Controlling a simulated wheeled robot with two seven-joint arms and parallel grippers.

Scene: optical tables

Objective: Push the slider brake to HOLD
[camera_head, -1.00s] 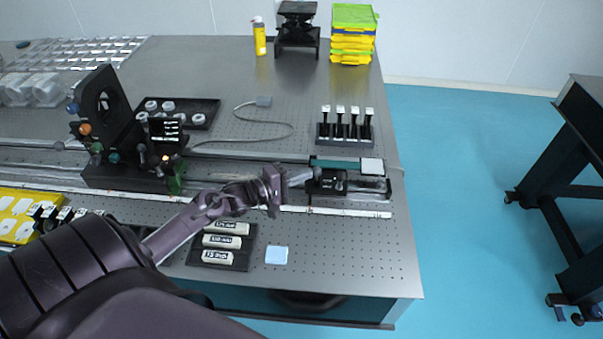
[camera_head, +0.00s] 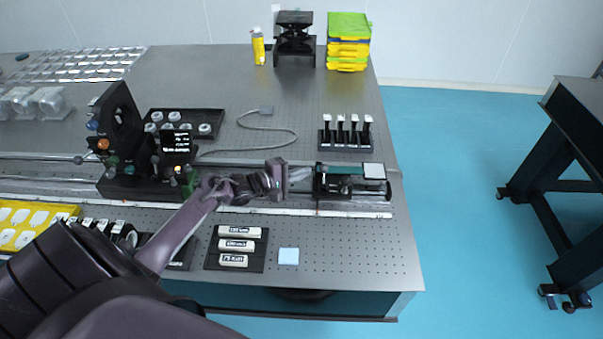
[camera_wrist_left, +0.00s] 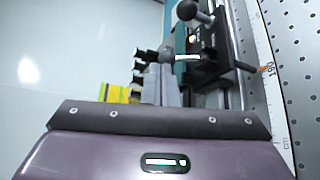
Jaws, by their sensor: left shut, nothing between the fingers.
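The slider (camera_head: 340,182), a black carriage with a green strip and a pale square plate, sits at the right end of the long rail. My left gripper (camera_head: 306,180) is just left of it, fingers pointing right, shut and empty. Fingertips and slider look close; I cannot tell whether they touch. In the left wrist view, the slider (camera_wrist_left: 207,72) is at upper centre right, with a black ball-ended lever (camera_wrist_left: 187,10) and a thin silver pin. The grey fingers (camera_wrist_left: 163,85) point toward it. No HOLD marking is readable. My right gripper is not in view.
A black optics stage (camera_head: 130,170) stands on the rail at left. A black block with several white-topped posts (camera_head: 345,138) is behind the slider. A labelled tray (camera_head: 237,247) and a pale blue pad (camera_head: 288,256) lie in front. The table's right edge is close to the slider.

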